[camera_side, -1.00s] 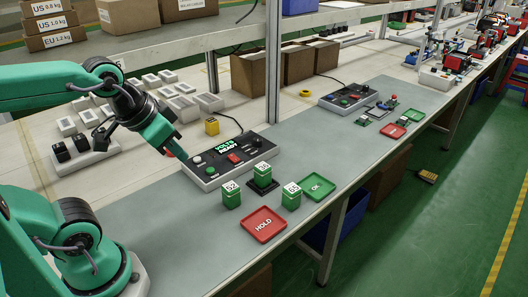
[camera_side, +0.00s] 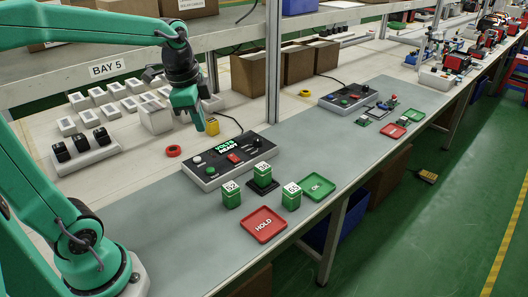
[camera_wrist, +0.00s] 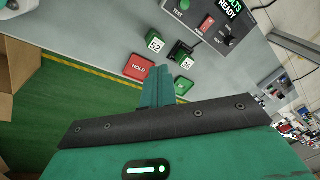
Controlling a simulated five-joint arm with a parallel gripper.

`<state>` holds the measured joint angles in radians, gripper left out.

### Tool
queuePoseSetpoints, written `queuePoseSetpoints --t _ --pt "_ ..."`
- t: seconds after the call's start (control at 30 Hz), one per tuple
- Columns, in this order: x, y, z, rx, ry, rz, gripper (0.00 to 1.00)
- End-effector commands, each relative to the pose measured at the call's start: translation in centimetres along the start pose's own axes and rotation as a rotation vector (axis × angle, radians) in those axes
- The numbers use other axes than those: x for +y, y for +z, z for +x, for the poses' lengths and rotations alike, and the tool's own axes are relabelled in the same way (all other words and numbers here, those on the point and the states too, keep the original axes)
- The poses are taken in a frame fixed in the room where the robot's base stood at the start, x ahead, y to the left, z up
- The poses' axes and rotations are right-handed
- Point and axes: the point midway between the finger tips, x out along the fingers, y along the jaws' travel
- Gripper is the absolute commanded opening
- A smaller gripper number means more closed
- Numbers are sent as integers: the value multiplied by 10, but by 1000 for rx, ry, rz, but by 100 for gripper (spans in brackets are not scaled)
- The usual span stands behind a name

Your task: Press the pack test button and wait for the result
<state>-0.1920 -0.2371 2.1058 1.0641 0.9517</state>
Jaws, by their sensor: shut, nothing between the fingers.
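The dark tester box (camera_side: 270,151) sits on the bench; its display (camera_side: 228,145) reads VOLTS READY. It has a green button (camera_side: 210,170), a white button (camera_side: 197,160) and a red one (camera_side: 233,157). In the wrist view the green button (camera_wrist: 184,4) sits by the word TEST. One green pack (camera_side: 262,169) stands on a black holder in front of the tester. Two more packs (camera_side: 231,198) (camera_side: 291,201) stand beside it. My gripper (camera_side: 200,128) is shut and empty, raised above and behind the tester, pointing down. Its fingers also show in the wrist view (camera_wrist: 158,76).
A red HOLD tray (camera_side: 265,236) and a green OK tray (camera_side: 319,182) lie near the bench's front edge. A shelf post (camera_side: 273,70) stands nearby. The front left bench is clear.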

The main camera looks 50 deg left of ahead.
Motion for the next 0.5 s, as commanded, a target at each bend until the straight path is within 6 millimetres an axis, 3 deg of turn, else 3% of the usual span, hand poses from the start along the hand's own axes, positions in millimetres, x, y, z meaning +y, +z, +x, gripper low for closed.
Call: queuePoseSetpoints --t 0.5 --pt "-72 5 42 -71 159 449 0"
